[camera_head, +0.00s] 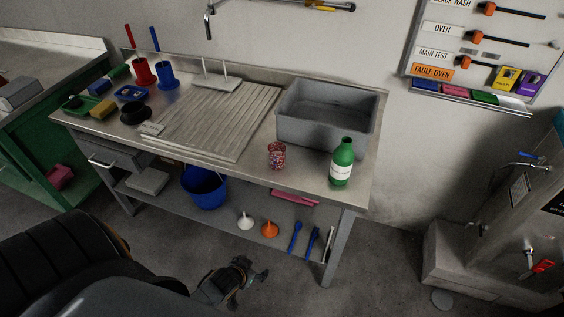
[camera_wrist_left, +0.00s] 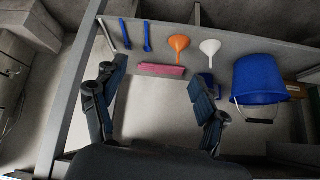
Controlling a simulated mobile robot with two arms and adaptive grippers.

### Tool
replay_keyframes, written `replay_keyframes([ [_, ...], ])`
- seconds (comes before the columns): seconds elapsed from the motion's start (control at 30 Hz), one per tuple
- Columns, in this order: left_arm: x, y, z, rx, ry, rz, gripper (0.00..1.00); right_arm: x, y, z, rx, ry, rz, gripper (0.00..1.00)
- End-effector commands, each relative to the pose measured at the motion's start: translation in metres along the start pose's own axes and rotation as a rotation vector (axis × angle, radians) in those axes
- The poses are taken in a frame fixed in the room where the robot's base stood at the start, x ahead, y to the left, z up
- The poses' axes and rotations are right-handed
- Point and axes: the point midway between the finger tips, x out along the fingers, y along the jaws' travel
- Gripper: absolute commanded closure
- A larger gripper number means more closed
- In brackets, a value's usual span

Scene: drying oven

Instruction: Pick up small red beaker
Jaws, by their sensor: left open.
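A small red speckled beaker (camera_head: 277,155) stands upright near the front edge of the metal workbench (camera_head: 225,168), between the ribbed drainboard and a green bottle. It does not show in the left wrist view. My left gripper (camera_head: 246,273) is low in front of the bench, well below the beaker and apart from it. In the left wrist view my left gripper (camera_wrist_left: 158,100) has its two fingers spread wide with nothing between them. My right gripper is not in view.
A green bottle (camera_head: 343,163) stands close to the right of the beaker. A grey basin (camera_head: 326,112) is behind it. The lower shelf holds a blue bucket (camera_head: 203,188), a white funnel (camera_head: 245,221), an orange funnel (camera_head: 270,229) and blue brushes. The bench's front edge lies above my gripper.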

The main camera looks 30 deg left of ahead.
Motion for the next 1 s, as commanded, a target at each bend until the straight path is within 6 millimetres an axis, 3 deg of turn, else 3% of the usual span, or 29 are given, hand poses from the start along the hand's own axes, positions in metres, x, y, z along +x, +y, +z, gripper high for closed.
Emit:
replay_keyframes([
  [0.03,-0.019,-0.013,-0.054,-0.022,0.092,-0.015,0.27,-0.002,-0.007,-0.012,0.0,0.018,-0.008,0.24],
  [0.1,-0.046,-0.027,-0.115,-0.054,0.2,-0.029,0.27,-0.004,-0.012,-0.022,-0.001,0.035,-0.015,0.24],
  [0.2,-0.091,-0.04,-0.184,-0.085,0.334,-0.04,0.27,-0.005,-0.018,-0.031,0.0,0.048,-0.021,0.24],
  [0.3,-0.132,-0.047,-0.233,-0.106,0.436,-0.043,0.27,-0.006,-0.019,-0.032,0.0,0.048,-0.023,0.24],
  [0.4,-0.161,-0.05,-0.261,-0.119,0.501,-0.042,0.27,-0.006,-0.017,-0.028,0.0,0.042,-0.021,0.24],
  [0.53,-0.173,-0.051,-0.279,-0.124,0.539,-0.04,0.27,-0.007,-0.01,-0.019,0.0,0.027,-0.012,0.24],
  [0.7,-0.149,-0.054,-0.296,-0.126,0.542,-0.041,0.27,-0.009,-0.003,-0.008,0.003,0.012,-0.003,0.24],
  [1.0,-0.108,-0.058,-0.32,-0.125,0.542,-0.04,0.27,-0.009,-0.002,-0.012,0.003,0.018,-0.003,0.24],
])
